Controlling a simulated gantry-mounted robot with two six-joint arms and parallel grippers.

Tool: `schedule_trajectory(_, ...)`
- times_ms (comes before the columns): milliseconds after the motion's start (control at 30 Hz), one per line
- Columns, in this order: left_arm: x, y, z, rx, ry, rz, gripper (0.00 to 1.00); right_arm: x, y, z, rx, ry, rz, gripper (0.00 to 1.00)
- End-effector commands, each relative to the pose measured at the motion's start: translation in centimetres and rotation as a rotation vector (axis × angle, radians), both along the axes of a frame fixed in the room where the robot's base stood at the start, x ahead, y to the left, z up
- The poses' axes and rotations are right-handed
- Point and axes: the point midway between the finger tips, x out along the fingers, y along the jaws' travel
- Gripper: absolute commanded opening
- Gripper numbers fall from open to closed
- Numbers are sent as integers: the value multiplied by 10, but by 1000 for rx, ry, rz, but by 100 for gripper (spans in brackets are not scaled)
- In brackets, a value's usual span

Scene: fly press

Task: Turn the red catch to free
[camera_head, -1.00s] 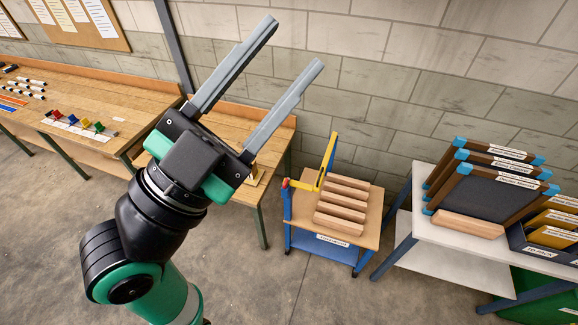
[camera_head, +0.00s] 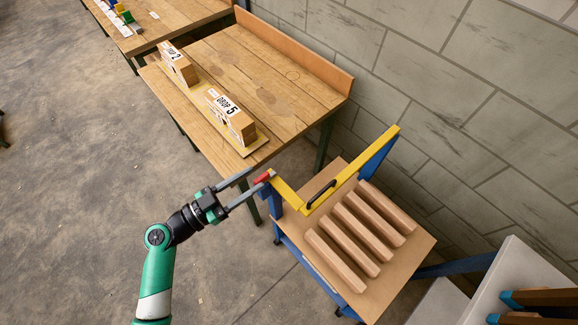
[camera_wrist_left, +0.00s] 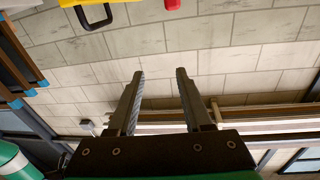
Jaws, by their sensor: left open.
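The red catch (camera_head: 264,176) sits on top of a blue post at the left end of the yellow bar (camera_head: 345,180), which carries a black handle (camera_head: 320,194). My left gripper (camera_head: 256,178) is open, its fingers pointing at the catch. In the head view the fingertips overlap the catch's outline. In the left wrist view the catch (camera_wrist_left: 172,4) is cut off by the top edge, clear of the left gripper's fingertips (camera_wrist_left: 160,72), and nothing is between the fingers. The yellow bar (camera_wrist_left: 120,10) shows at the upper left there. My right gripper is not in view.
The blue-framed stand (camera_head: 285,230) has a wooden top with several wooden bars (camera_head: 360,235). A wooden bench (camera_head: 270,75) with labelled boxes (camera_head: 230,117) stands behind to the left. A white-topped table (camera_head: 500,275) is at the lower right. A block wall (camera_head: 450,100) closes the back.

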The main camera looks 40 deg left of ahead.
Motion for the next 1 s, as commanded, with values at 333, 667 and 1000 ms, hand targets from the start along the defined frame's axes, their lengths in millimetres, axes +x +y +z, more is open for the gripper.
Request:
schedule_trajectory(333, -25, 25, -73, -51, 60, 110, 50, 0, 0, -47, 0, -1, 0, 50)
schedule_trajectory(667, -8, 22, -81, -42, 62, 99, 50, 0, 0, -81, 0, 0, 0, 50)
schedule_trajectory(1000, 59, 8, -68, -50, 58, 101, 50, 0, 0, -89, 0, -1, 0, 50)
